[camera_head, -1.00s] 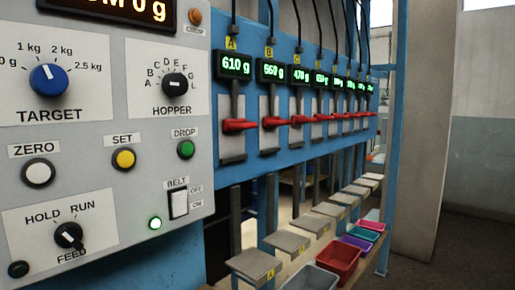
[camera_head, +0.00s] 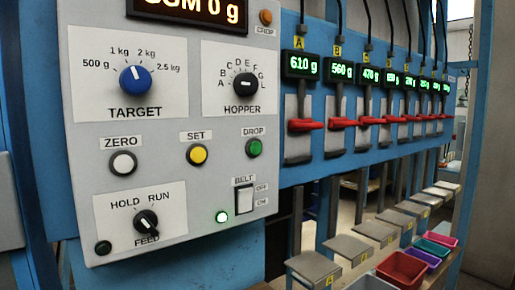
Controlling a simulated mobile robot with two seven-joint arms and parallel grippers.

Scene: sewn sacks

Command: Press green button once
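The green button (camera_head: 254,148) sits under the label DROP on the right side of the grey control panel (camera_head: 180,180). It is a round green cap in a dark ring, and nothing covers it. A smaller dark green round part (camera_head: 103,248) is at the panel's lower left, and a lit green lamp (camera_head: 222,217) is left of the BELT switch. Neither of my grippers shows in the head view.
The panel also carries a yellow SET button (camera_head: 197,154), a white ZERO button (camera_head: 123,163), a blue TARGET knob (camera_head: 135,80), and black HOPPER (camera_head: 246,86) and FEED (camera_head: 146,222) knobs. Right of it are red levers (camera_head: 305,125), weight displays and, lower, colored bins (camera_head: 402,269).

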